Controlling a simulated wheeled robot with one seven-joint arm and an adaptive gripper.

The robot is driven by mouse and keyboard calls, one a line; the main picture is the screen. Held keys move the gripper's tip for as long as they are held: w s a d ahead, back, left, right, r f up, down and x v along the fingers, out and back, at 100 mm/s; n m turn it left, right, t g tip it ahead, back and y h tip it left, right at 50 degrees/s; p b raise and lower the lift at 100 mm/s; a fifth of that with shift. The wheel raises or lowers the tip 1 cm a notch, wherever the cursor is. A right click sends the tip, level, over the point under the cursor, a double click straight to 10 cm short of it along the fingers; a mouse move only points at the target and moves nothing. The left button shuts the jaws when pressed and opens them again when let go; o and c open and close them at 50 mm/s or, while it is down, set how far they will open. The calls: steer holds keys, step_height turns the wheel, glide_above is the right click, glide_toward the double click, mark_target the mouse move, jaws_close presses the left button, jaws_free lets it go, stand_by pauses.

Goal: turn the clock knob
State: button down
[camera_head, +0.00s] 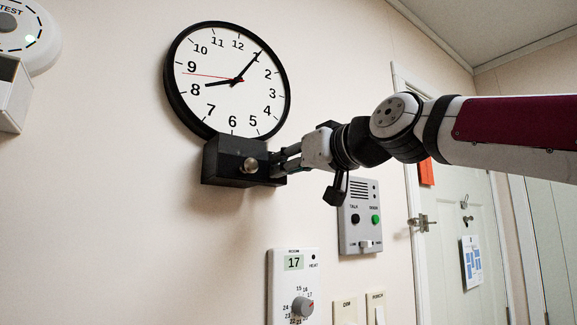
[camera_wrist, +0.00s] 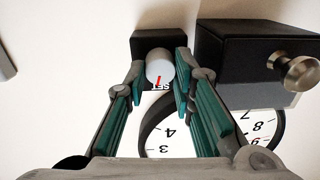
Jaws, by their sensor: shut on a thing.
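The round black-framed wall clock (camera_head: 215,100) reads about five past eight in the head view. In the wrist view, which is upside down, part of its face (camera_wrist: 175,140) shows. The clock knob (camera_wrist: 160,66) is a white round knob with a red mark, on a small black block (camera_wrist: 150,42) beside the word SET. The red mark points toward that word. My gripper (camera_wrist: 160,74) is shut on the knob, one finger on each side. In the head view, my gripper (camera_head: 283,161) is at the clock's lower right, and the knob is hidden.
A larger black box (camera_head: 222,162) with a brass knob (camera_head: 250,165) is under the clock, close to my fingers. An intercom panel (camera_head: 360,228) and a thermostat (camera_head: 293,275) are lower on the wall. A door (camera_head: 450,240) is at right.

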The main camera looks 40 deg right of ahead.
steer(key=shift+m+b, duration=0.3)
steer(key=shift+m, duration=0.1)
steer(key=shift+d+m+b, duration=0.1)
steer(key=shift+m+b, duration=1.35)
steer(key=shift+m, duration=2.65)
steer(key=c, duration=1.3)
jaws_free()
steer(key=shift+c, duration=0.2)
